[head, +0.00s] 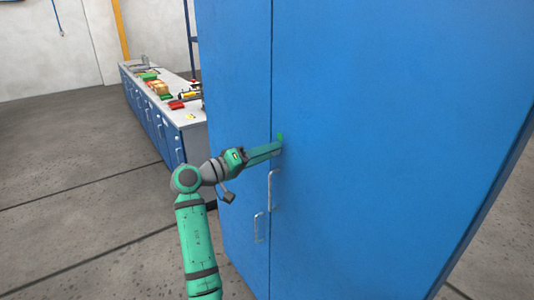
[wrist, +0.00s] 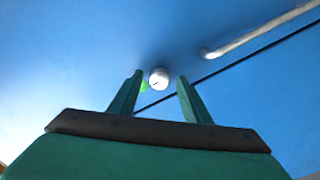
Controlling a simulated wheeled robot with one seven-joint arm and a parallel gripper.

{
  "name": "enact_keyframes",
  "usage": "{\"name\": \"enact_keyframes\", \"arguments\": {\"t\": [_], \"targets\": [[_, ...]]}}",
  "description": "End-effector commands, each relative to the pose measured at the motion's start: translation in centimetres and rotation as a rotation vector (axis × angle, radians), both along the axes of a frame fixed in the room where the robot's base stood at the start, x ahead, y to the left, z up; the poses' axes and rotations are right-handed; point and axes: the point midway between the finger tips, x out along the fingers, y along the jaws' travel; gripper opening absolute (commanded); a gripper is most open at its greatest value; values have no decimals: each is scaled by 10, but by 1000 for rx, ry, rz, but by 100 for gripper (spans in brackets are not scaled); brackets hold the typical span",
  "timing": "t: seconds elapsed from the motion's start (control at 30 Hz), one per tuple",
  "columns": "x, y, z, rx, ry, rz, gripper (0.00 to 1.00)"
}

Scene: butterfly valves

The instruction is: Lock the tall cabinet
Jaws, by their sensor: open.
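The tall blue cabinet (head: 380,140) fills the right of the head view. Its two doors are shut, with a dark seam between them and a metal handle on each, the right handle (head: 271,190) and the left handle (head: 258,228). In the wrist view a round silver lock (wrist: 159,78) sits on the blue door (wrist: 70,55) close to the seam, with a bit of green at its left. My gripper (wrist: 158,92) is open, its fingers pointing at the door on either side of the lock. Whether the fingertips touch the door I cannot tell. In the head view my gripper hides the lock.
One handle (wrist: 255,33) shows at the upper right of the wrist view, apart from my fingers. A workbench (head: 190,122) with several red, green and yellow items stands left of the cabinet. The grey floor (head: 80,190) at the left is clear.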

Motion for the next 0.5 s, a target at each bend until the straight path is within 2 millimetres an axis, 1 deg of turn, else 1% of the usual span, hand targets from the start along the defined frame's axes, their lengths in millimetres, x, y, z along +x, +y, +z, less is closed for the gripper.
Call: {"name": "enact_keyframes", "arguments": {"t": [0.1, 0.13, 0.17, 0.2, 0.3, 0.5], "targets": [[0, 0, 0, 0, 0, 0, 44], [0, 0, 0, 0, 0, 0, 42], [0, 0, 0, 0, 0, 0, 34], [0, 0, 0, 0, 0, 0, 25], [0, 0, 0, 0, 0, 0, 3], [0, 1, 0, 4, -5, 0, 3]]}}
